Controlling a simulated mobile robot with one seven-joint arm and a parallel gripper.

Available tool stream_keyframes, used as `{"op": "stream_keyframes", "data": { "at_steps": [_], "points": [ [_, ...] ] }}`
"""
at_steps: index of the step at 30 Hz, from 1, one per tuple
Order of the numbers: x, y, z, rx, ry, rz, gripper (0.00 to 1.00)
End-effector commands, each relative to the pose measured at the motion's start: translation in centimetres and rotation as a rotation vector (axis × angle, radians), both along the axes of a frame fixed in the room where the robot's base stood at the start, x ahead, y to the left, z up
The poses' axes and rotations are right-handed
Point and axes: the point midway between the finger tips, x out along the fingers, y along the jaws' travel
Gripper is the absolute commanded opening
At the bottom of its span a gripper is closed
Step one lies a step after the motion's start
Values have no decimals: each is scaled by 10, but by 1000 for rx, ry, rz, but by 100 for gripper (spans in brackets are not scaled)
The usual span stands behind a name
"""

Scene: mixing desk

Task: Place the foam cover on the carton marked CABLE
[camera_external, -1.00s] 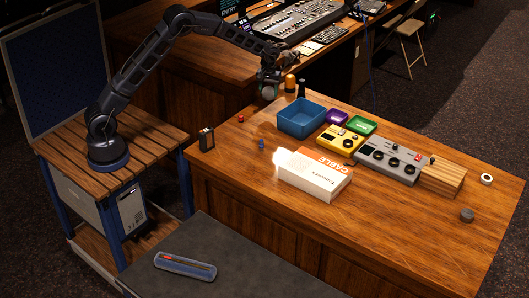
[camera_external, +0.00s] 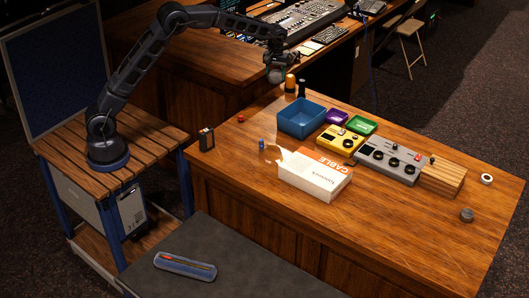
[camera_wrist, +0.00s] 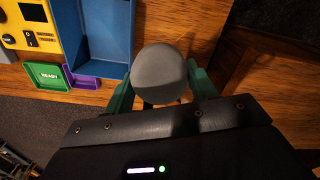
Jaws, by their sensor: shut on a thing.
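My gripper (camera_wrist: 162,88) is shut on the foam cover (camera_wrist: 163,68), a grey, rounded piece that shows between the green fingers in the wrist view. The carton marked CABLE (camera_external: 312,178), white with an orange band, lies flat near the desk's front edge. It is nearer the camera than my gripper and to its right, well apart from it. The carton is outside the wrist view.
A blue open bin (camera_external: 302,116) stands between my gripper and the carton. Purple and green trays (camera_external: 362,125), a yellow device (camera_external: 340,139), a grey mixer (camera_external: 390,160) and a wooden block (camera_external: 443,178) stand to the right.

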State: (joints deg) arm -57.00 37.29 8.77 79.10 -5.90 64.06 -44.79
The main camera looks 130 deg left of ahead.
Motion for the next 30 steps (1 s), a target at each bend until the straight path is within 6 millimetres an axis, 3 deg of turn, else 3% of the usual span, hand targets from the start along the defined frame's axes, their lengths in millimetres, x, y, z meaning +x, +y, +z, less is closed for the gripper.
{"op": "stream_keyframes", "data": {
  "at_steps": [3, 15, 24, 30],
  "points": [
    [52, -19, 7, 0, -1, -5, 35],
    [205, -101, 31, 1, -2, 7, 35],
    [305, -184, 48, 0, -1, 11, 35],
    [353, -235, 58, 2, -1, 15, 35]
  ]
}}
